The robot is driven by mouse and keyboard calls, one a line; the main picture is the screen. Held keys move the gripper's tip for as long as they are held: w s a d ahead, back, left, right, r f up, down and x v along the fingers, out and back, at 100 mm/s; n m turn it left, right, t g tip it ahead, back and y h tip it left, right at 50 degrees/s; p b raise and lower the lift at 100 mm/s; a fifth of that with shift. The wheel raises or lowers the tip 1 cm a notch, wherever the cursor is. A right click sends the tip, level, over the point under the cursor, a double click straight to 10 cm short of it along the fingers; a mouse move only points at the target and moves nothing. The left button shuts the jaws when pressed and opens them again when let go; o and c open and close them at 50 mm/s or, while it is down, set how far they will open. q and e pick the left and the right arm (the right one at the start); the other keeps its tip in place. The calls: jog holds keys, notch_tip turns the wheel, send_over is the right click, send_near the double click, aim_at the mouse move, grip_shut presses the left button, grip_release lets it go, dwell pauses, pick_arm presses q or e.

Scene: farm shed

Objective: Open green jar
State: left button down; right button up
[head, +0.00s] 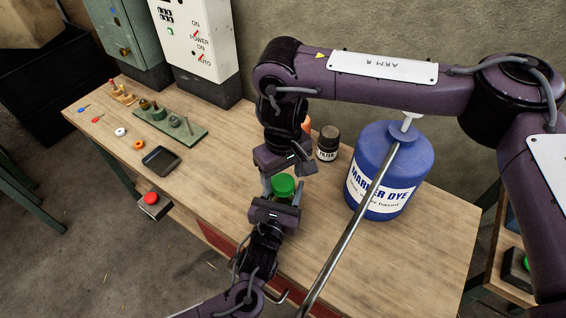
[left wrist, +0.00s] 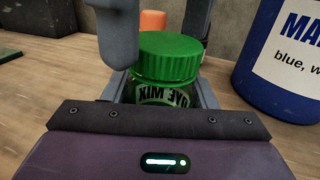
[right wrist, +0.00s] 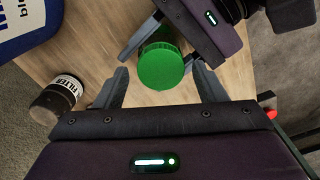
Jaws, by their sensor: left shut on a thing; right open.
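The green jar (head: 284,189) stands on the wooden workbench with its ribbed green lid on; the lid also shows in the left wrist view (left wrist: 168,57) and the right wrist view (right wrist: 160,66). My left gripper (head: 279,203) is shut on the jar's body, below the lid, with a finger on each side of the label. My right gripper (head: 287,170) is open above the jar, pointing down. In the right wrist view its fingers (right wrist: 160,88) stand apart on either side of the lid, with gaps to it.
A blue marker dye drum (head: 384,175) with a long metal rod leaning across it stands right of the jar. A green tool holder (head: 170,125) and black tray (head: 161,160) lie left; the right front bench is clear.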

jog(key=shift+f, duration=0.5)
